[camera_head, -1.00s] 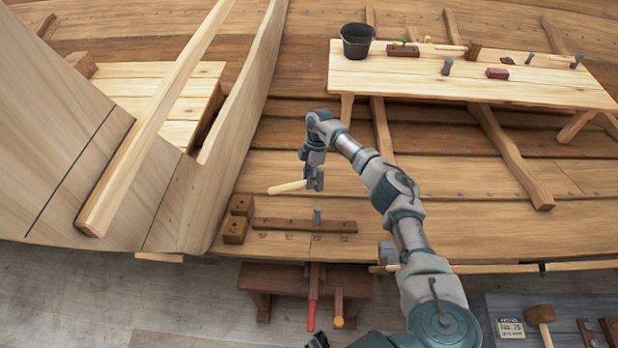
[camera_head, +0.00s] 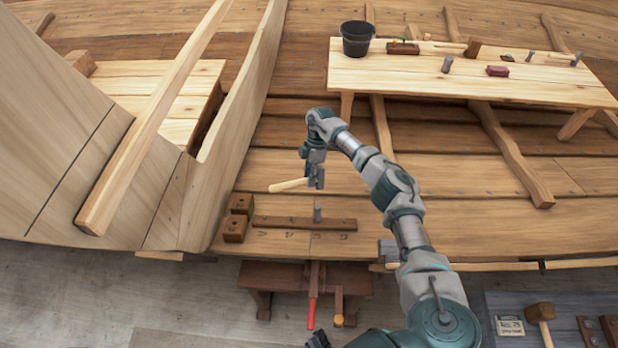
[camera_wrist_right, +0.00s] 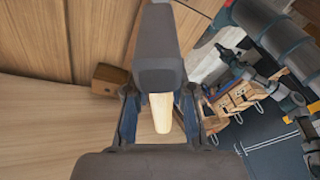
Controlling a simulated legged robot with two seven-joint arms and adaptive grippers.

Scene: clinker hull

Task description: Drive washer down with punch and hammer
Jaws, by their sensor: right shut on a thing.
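My right gripper (camera_head: 316,172) is shut on a hammer and holds it above the hull planks. The hammer's pale wooden handle (camera_head: 287,185) points left in the head view. In the right wrist view, the dark hammer head (camera_wrist_right: 158,62) and part of the pale handle (camera_wrist_right: 161,113) show between the fingers. A short grey metal cylinder, seemingly the punch (camera_head: 317,213), stands upright on a dark wooden strip (camera_head: 285,222), below and apart from the gripper. I cannot make out a washer.
Two brown blocks (camera_head: 235,229) sit left of the strip. A pale bench (camera_head: 430,73) at the back carries a black bucket (camera_head: 357,39) and small items. A mallet (camera_head: 540,313) lies at lower right. A low brown stool (camera_head: 270,277) stands in front of the planks.

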